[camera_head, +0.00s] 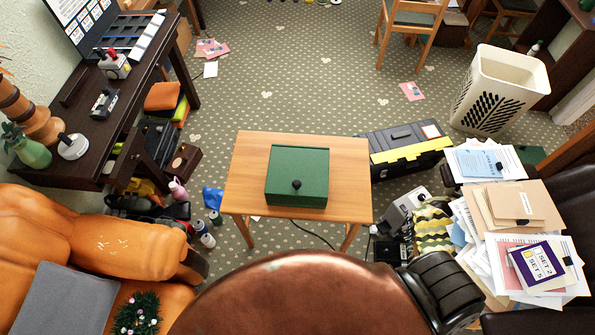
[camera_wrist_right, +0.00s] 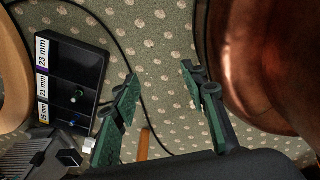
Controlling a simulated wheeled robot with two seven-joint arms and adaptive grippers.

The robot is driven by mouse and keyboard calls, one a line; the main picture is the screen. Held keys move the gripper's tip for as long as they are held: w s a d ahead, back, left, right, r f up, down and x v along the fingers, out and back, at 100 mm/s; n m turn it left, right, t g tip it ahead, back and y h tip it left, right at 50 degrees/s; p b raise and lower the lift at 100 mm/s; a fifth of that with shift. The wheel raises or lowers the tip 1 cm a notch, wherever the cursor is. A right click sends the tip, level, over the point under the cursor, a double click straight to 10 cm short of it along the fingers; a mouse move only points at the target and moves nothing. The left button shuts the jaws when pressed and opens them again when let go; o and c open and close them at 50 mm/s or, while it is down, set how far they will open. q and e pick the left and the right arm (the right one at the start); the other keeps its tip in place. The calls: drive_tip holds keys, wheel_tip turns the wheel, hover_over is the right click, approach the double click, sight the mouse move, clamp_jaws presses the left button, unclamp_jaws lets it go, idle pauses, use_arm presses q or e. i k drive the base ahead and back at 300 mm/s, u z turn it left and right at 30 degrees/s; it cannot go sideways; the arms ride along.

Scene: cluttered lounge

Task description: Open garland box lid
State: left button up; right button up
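The green box (camera_head: 297,165) sits on a small wooden table (camera_head: 245,170) in the middle of the head view. Its lid (camera_head: 300,160) looks shut, with a round black knob (camera_head: 296,184) near the front edge. My right gripper (camera_wrist_right: 160,80) shows in the right wrist view, with its two green-padded fingers apart and nothing between them. Patterned carpet lies beyond the fingers, and the green box does not show in that view. My left gripper is in neither view.
A black toolbox with a yellow edge (camera_head: 405,150) stands close to the table's right. Papers and folders (camera_head: 510,205) lie further right. An orange sofa (camera_head: 100,245) is at lower left. A black compartment tray (camera_wrist_right: 75,75) and a cable lie near my right gripper.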

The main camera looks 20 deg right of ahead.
sight(295, 176)
drive_tip(key=u, duration=1.75)
drive_tip(key=k, duration=0.75)
drive_tip(key=z, duration=1.1)
